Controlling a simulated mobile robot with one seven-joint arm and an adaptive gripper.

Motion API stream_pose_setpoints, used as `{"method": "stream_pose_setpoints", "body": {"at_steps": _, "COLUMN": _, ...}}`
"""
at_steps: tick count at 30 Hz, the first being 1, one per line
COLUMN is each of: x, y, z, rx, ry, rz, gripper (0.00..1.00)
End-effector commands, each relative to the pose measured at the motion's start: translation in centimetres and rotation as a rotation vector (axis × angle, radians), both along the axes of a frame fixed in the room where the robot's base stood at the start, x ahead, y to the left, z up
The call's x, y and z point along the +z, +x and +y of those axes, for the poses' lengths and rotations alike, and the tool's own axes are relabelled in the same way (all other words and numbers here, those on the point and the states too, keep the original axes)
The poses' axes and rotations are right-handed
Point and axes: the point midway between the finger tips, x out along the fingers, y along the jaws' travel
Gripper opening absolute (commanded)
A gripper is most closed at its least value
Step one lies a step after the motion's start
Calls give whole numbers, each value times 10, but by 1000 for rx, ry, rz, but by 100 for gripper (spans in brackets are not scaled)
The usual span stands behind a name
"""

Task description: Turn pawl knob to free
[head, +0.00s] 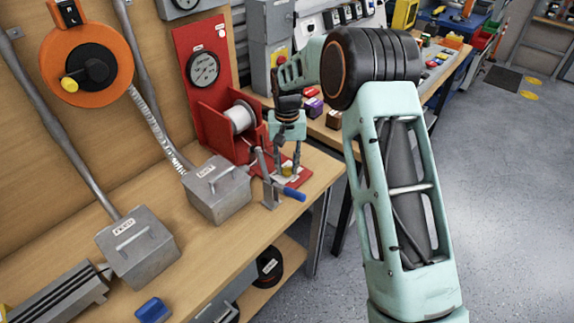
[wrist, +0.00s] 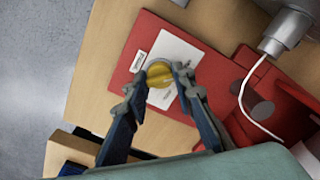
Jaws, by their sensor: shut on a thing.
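The pawl knob (wrist: 158,74) is a round yellow knob on a white label plate (wrist: 178,56), set on a red base plate (wrist: 144,40). My gripper (wrist: 157,80) comes down over it, with one finger on each side, shut on the knob. In the head view the yellow knob (head: 288,169) shows small between the fingers of my gripper (head: 286,164), near the front edge of the bench. The small print on the label is too blurred to read, so I cannot tell which setting the knob stands at.
A red stand with a white spool (head: 241,117) is left of my gripper, below a gauge (head: 203,69). A crank with a blue handle (head: 293,194) stands close in front. Grey metal boxes (head: 218,190) sit on the wooden bench (head: 215,252). Open floor lies to the right.

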Motion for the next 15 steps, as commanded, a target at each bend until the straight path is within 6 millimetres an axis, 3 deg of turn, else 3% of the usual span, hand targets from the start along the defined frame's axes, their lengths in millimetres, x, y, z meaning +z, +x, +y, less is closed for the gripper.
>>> {"method": "stream_pose_setpoints", "body": {"at_steps": 15, "x": 1, "y": 1, "z": 0, "rx": 44, "ry": 0, "rz": -3, "gripper": 0}}
